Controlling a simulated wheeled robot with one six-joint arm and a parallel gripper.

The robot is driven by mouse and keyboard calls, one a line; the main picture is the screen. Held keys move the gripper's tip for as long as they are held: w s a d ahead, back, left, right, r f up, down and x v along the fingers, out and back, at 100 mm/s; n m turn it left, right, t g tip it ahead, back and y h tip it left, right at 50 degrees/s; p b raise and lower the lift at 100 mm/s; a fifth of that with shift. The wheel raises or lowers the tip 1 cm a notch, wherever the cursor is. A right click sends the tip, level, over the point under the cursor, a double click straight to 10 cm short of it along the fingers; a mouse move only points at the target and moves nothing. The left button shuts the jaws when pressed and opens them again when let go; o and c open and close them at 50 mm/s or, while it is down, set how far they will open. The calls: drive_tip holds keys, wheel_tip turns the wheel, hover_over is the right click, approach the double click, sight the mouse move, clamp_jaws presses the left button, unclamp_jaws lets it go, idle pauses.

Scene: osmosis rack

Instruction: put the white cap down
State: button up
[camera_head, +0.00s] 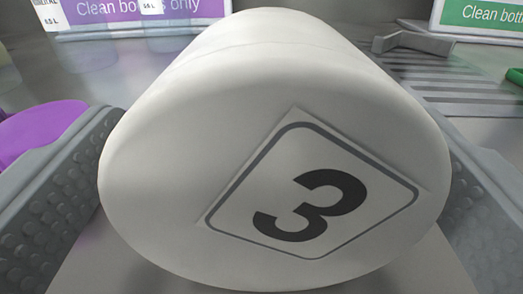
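The white cap (200,130) fills the middle of the view, a large rounded cylinder with its end face toward the camera. A tilted label with a black 3 (312,205) is on that face. My gripper (275,190) has one textured finger at the left and one at the right of the cap. Both fingers lie close against the cap's sides, and the cap is held between them. The cap's far end and underside are hidden.
A purple round object (40,130) is at the left. A purple sign (140,12) reading "Clean bo...s only" and a green sign (485,15) stand at the back. A slotted grey grate (440,80) with a grey handle-like piece (413,42) is at the right. A green object (515,76) shows at the right edge.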

drive_tip(key=shift+s+r, duration=0.1)
drive_tip(key=shift+r, duration=0.05)
drive_tip(key=s+a, duration=0.1)
drive_tip(key=s, duration=1)
drive_tip(key=shift+s, duration=0.35)
